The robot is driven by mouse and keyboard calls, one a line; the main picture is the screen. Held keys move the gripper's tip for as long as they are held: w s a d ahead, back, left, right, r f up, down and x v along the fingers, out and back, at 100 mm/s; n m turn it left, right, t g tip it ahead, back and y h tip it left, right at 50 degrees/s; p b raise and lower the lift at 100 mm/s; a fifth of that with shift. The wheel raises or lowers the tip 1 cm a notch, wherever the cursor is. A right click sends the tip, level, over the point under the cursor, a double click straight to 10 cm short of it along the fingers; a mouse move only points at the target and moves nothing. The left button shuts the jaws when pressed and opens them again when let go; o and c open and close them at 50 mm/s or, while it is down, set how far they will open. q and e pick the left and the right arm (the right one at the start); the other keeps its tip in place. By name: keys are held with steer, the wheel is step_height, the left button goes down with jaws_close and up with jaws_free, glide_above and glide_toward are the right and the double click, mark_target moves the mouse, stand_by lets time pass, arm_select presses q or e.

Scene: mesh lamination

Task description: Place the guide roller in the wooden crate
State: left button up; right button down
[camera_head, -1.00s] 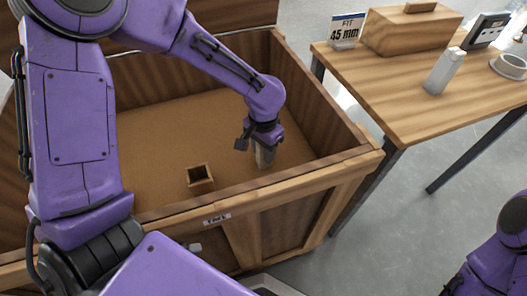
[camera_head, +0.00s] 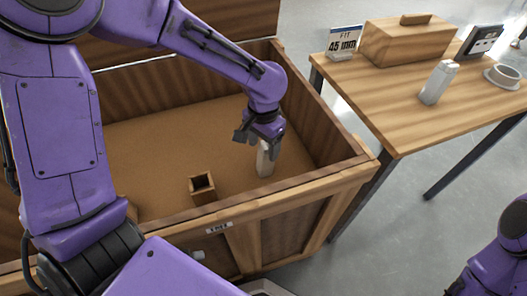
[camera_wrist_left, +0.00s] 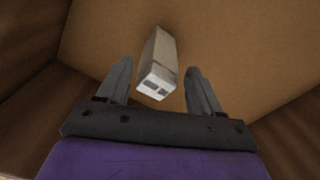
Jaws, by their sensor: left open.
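A pale, block-shaped piece (camera_head: 265,160), apparently the guide roller, stands roughly upright inside the wooden crate (camera_head: 290,194), near its front right. My left gripper (camera_head: 260,137) reaches down into the crate just above it. In the left wrist view, the piece (camera_wrist_left: 158,62) shows a white end with dark slots, between the two fingers of the left gripper (camera_wrist_left: 159,68). The fingers are open, with a gap on each side of the piece. Its foot is hard to make out. Only part of my right arm shows at the lower right, without its gripper.
A small square wooden holder (camera_head: 202,186) stands on the crate floor, left of the piece. The wooden table (camera_head: 400,118) at the right carries a wooden box (camera_head: 405,42), a sign (camera_head: 343,42), a white upright object (camera_head: 438,82) and a white ring (camera_head: 502,76). The crate walls surround my left gripper.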

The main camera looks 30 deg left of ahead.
arm_select(q)
step_height(320, 180, up, 6)
steer(key=shift+p, duration=0.65)
